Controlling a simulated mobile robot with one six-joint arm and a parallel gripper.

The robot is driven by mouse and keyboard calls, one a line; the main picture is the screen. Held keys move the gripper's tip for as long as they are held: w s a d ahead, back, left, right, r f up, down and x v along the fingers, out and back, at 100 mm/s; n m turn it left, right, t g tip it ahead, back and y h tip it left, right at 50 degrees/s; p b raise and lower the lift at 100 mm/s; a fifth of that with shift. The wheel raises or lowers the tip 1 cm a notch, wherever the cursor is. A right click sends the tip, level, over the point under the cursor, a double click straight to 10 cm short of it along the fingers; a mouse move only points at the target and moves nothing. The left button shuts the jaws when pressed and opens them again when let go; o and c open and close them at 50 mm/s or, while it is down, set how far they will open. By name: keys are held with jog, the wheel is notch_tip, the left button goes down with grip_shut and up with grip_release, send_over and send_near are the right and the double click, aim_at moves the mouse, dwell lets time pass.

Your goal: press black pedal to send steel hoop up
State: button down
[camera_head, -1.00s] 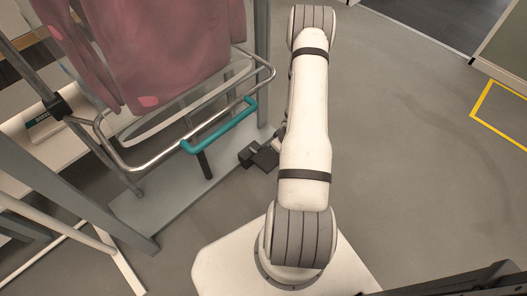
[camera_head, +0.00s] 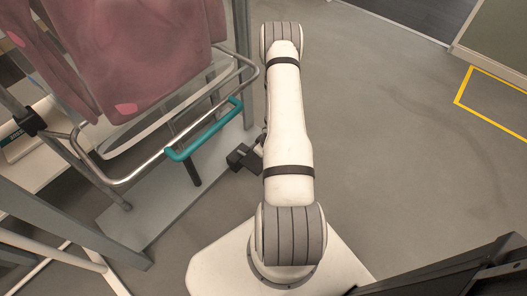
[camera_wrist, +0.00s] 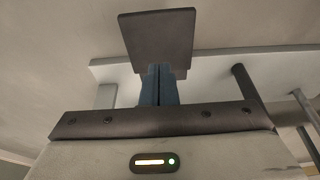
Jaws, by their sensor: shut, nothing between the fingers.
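The black pedal (camera_head: 240,158) is at the foot of the garment stand, just left of my arm. In the wrist view the pedal's square plate (camera_wrist: 156,38) fills the top middle. My gripper (camera_wrist: 160,68) is shut and empty, its bluish fingers pointing at the plate's near edge and overlapping it in the picture. I cannot tell whether they touch. In the head view my arm hides most of the gripper. The steel hoop (camera_head: 133,178) runs level around the bottom of the pink garment (camera_head: 135,50), with a teal grip (camera_head: 205,131) along its near right side.
The stand's grey base plate (camera_head: 150,205) lies on the floor, with grey posts rising from it. A white table (camera_head: 50,170) and white bars are at the left. Open grey floor with a yellow line marking (camera_head: 490,100) lies to the right.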

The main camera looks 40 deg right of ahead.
aim_at(251, 159)
jog(key=x, duration=0.2)
jog(key=b+x, duration=0.1)
jog(key=x, duration=0.2)
jog(key=s+b+x, duration=0.1)
jog(key=x, duration=0.1)
jog(key=shift+d+f, duration=0.1)
jog(key=shift+f, duration=0.2)
